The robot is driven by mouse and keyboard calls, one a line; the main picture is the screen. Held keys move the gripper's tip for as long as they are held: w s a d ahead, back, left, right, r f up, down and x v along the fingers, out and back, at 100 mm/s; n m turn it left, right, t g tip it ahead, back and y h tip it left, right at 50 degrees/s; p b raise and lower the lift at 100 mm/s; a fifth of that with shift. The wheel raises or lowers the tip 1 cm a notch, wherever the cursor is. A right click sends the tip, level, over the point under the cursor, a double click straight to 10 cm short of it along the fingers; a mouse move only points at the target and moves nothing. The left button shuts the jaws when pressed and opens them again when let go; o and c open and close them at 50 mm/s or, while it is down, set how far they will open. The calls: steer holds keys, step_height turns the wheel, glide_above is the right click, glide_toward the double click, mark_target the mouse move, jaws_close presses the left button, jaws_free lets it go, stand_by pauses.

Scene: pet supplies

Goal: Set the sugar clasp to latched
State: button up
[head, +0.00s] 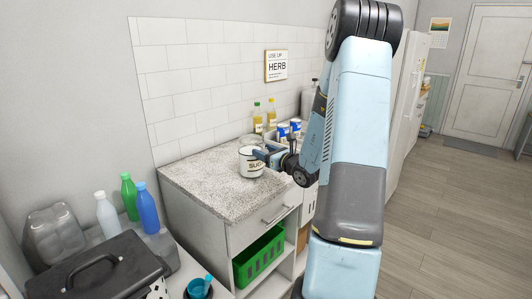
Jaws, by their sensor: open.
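The sugar jar (249,166) is a white canister with dark lettering, partly covered on its right. My gripper (262,154) is open at the jar's upper right side. I cannot tell whether it touches the jar. The clasp is too small or hidden behind the gripper, so its state does not show.
Oil bottles (257,118) and blue-and-white cans (283,131) stand behind the jar, close to my arm. A green crate (259,257) sits on the shelf below the drawer. Plastic bottles (107,214) and a black case (95,268) are at lower left. The counter's left part is clear.

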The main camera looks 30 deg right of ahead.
steer(key=shift+s, duration=0.3)
steer(key=v, duration=1.3)
steer(key=shift+s+f, duration=0.1)
